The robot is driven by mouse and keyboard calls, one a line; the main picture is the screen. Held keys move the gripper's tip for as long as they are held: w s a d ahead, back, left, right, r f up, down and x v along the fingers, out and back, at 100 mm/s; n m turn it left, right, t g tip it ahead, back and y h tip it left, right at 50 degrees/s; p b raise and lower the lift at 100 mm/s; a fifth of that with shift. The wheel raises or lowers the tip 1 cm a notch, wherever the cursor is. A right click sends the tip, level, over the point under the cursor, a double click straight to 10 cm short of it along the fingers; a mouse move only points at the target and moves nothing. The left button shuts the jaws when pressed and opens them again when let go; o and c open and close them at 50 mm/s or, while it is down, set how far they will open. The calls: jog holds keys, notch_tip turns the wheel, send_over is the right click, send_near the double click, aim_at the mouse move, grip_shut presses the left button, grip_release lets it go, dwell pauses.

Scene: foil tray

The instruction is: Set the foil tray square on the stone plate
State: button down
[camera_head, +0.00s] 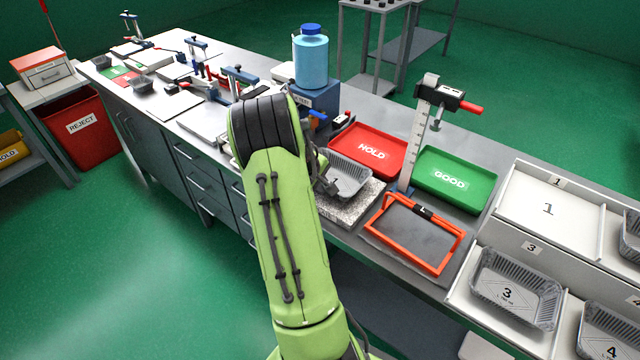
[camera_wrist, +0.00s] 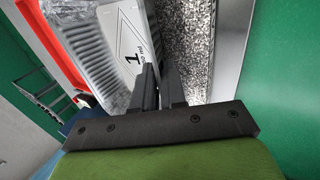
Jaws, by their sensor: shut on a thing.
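The foil tray (camera_head: 350,173) is a silvery ribbed tray over the grey speckled stone plate (camera_head: 345,210). In the wrist view the tray (camera_wrist: 92,35) shows a white label marked 1, and the stone plate (camera_wrist: 203,45) shows as a strip to its right. My gripper (camera_wrist: 160,75) is shut on the tray's near wall. In the head view my arm hides most of the gripper and part of the tray. The tray looks turned a little against the plate's edges. I cannot tell whether its base touches the plate.
An orange frame (camera_head: 415,232) lies right of the plate. A blue bottle (camera_head: 311,60) stands behind.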

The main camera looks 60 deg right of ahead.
jog(key=shift+f, duration=0.2)
jog(key=c, duration=1.1)
grip_release()
jog(key=p+v, duration=0.2)
jog(key=v, duration=1.3)
jog(key=shift+r, duration=0.4)
jog(key=shift+w+a, duration=0.1)
jog(key=shift+a, duration=0.05)
